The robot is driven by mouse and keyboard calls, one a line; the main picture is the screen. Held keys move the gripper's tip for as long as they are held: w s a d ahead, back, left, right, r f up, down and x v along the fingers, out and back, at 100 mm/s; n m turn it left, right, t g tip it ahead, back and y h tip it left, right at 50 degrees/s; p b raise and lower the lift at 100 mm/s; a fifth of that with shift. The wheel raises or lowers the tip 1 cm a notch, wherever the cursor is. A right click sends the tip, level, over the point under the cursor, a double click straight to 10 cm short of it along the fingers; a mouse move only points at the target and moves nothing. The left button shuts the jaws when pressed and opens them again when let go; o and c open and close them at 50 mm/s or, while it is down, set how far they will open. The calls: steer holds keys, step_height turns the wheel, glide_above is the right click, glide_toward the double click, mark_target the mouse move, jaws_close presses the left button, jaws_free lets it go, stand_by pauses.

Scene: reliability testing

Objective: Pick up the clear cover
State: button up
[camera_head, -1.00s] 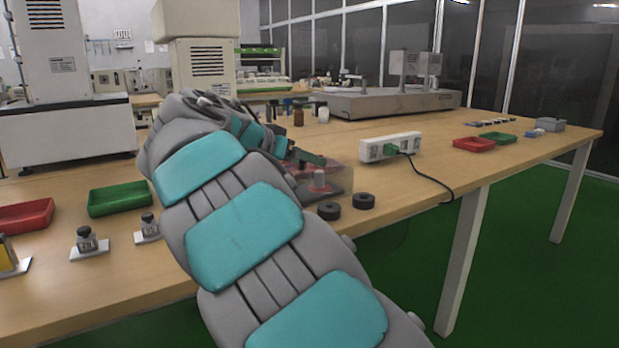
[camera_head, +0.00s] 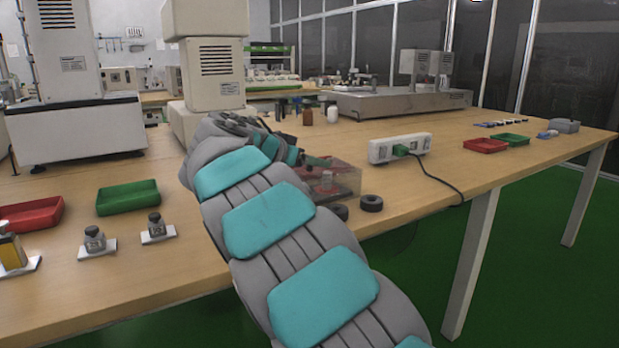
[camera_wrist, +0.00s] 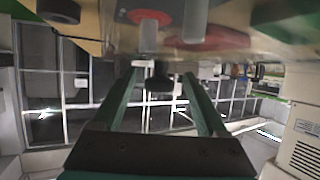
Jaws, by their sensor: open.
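The clear cover (camera_head: 346,182) is a see-through box near the table's front edge, just right of my forearm in the head view. A red part and a grey metal cylinder show through it. My arm hides its left side. In the wrist view, the clear cover (camera_wrist: 215,42) fills the upper middle, with the red part and grey cylinders behind its wall. My gripper (camera_wrist: 160,80) has its two dark green fingers apart with nothing held between them. In the head view, my gripper (camera_head: 318,162) is at the cover's upper left; I cannot tell whether they touch.
Black rings (camera_head: 371,203) lie beside the cover at the front edge. A white power strip (camera_head: 399,148) with a black cable is behind right. Small weights (camera_head: 95,240) and a green tray (camera_head: 128,197) stand left. A large beige instrument (camera_head: 213,75) rises behind my arm.

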jaws_close()
stand_by(0.6)
